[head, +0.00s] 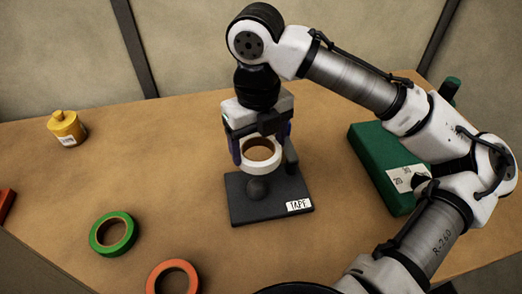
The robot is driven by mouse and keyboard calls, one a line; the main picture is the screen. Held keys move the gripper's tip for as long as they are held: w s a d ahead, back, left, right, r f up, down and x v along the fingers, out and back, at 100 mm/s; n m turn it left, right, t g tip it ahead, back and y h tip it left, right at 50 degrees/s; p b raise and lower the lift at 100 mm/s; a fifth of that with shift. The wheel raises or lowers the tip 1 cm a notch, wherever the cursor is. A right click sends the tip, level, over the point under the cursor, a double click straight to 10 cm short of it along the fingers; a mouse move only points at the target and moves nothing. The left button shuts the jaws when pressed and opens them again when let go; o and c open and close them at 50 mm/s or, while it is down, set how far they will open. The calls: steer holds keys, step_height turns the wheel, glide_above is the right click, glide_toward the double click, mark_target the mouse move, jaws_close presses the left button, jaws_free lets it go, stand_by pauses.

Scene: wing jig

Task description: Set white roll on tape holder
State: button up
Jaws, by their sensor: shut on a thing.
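The white roll (262,167) is held in my gripper (262,150), with a finger on each side of it. It is tilted so that its open hole faces the camera. The tape holder (240,211) is a dark square base with a rounded knob (257,188) and a label reading "TAPE". The roll appears just above and behind the knob. I cannot tell from this view whether they touch. My gripper is shut on the roll, and the tops of the fingers are partly hidden by the wrist.
A green roll (97,247) and an orange roll (152,283) lie on the wooden table (170,170) at the left front. A yellow bottle (67,130) stands at the back left. A red object (5,203) sits at the left edge.

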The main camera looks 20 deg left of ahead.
mark_target(257, 184)
steer(key=s, duration=0.1)
steer(key=f, duration=0.1)
steer(key=s, duration=0.1)
steer(key=shift+s+d+f+n, duration=0.3)
steer(key=shift+n, duration=0.1)
step_height(257, 184, down, 6)
steer(key=b, duration=0.5)
steer(key=shift+r+b, duration=0.15)
steer(key=shift+b, duration=0.2)
steer(key=shift+r+p, duration=0.1)
steer(key=shift+p, duration=0.5)
steer(key=shift+f+b, duration=0.4)
steer(key=shift+f, duration=0.25)
stand_by(0.6)
steer(key=o, duration=0.7)
steer(key=shift+r, duration=0.15)
